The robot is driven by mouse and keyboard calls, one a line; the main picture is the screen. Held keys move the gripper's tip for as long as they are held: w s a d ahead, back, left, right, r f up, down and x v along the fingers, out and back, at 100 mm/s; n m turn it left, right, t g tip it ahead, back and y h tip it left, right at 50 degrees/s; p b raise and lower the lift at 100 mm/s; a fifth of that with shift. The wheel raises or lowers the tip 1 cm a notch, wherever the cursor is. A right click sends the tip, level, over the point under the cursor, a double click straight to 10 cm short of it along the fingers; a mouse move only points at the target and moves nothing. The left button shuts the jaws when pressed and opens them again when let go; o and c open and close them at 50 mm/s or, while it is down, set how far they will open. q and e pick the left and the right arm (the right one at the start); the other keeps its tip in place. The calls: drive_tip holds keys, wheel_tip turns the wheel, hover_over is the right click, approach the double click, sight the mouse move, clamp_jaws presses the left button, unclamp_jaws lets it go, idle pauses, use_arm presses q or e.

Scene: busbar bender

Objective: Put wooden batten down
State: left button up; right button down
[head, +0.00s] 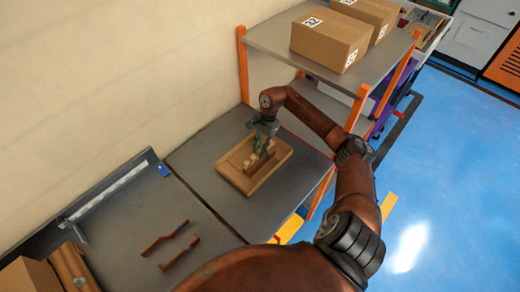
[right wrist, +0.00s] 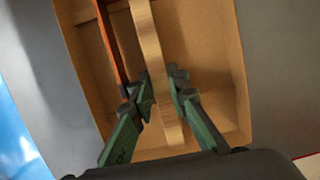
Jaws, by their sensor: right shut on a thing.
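My right gripper (head: 263,142) reaches down over a shallow light-brown tray (head: 232,176) on the grey table. In the right wrist view its green fingers (right wrist: 160,90) are shut on the wooden batten (right wrist: 148,40), a pale strip held on edge between them. The batten is over or inside the tray, which also shows in the right wrist view (right wrist: 215,60). I cannot tell whether the batten touches the tray floor. A reddish-brown strip (right wrist: 107,40) lies beside the batten, to its left. My left gripper is not in view.
Two reddish-brown bars (head: 165,237) lie on the grey bench at the lower left, near a metal rule (head: 105,192). A shelf with orange posts (head: 243,65) holds cardboard boxes (head: 328,38) behind the tray. The grey table (head: 200,150) around the tray is clear.

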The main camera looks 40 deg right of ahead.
drive_tip(key=c, duration=1.8)
unclamp_jaws()
drive_tip(key=shift+f, duration=0.1)
drive_tip(key=shift+c, duration=0.2)
drive_tip(key=shift+r+p, duration=0.25)
drive_tip(key=shift+p, duration=0.05)
drive_tip(key=v, duration=1.2)
drive_tip(key=shift+f, duration=0.1)
